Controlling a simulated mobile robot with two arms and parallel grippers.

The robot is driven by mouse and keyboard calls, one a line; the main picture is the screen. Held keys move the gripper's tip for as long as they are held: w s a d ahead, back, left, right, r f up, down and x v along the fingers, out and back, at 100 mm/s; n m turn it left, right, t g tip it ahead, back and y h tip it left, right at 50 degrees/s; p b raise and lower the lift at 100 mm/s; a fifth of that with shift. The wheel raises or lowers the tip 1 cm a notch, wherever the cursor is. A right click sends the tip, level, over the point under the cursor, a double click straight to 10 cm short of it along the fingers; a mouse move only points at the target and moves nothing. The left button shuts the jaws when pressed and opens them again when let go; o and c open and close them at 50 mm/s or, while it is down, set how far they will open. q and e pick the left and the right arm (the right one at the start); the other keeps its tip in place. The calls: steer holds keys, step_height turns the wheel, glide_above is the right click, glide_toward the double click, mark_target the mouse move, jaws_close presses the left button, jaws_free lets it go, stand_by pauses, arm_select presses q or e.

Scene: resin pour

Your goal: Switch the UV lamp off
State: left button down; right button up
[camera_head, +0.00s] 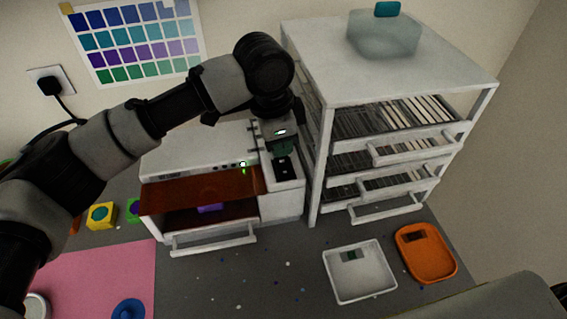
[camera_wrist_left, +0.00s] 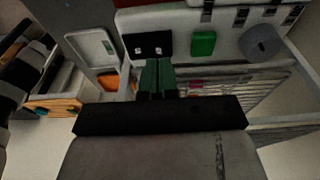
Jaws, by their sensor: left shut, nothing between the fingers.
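The UV lamp is a white box (camera_head: 200,150) with a tilted orange-brown shield (camera_head: 200,193) at its front. A small green light (camera_head: 243,165) glows on its front strip. Its right-hand panel carries a black switch plate (camera_head: 285,168), which also shows in the left wrist view (camera_wrist_left: 147,44) with two pale marks. My left gripper (camera_head: 284,150) is over this panel, with its green fingers (camera_wrist_left: 157,64) together and empty. The tips are close to the black plate; I cannot tell if they touch. A green block (camera_wrist_left: 203,43) and a grey round knob (camera_wrist_left: 262,42) are beside the plate.
A white drawer rack (camera_head: 318,160) stands close right of the lamp, with a translucent tub (camera_head: 383,35) on top. A white tray (camera_head: 360,290) and an orange tray (camera_head: 428,268) lie in front. A pink mat (camera_head: 95,280) is at the left.

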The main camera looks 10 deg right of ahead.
mark_target(281, 162)
arm_select(q)
steer(key=shift+f, duration=1.05)
stand_by(0.4)
step_height(281, 162, up, 7)
steer(key=p, duration=0.8)
steer(key=shift+r, duration=0.1)
stand_by(0.3)
steer(key=shift+s, duration=0.1)
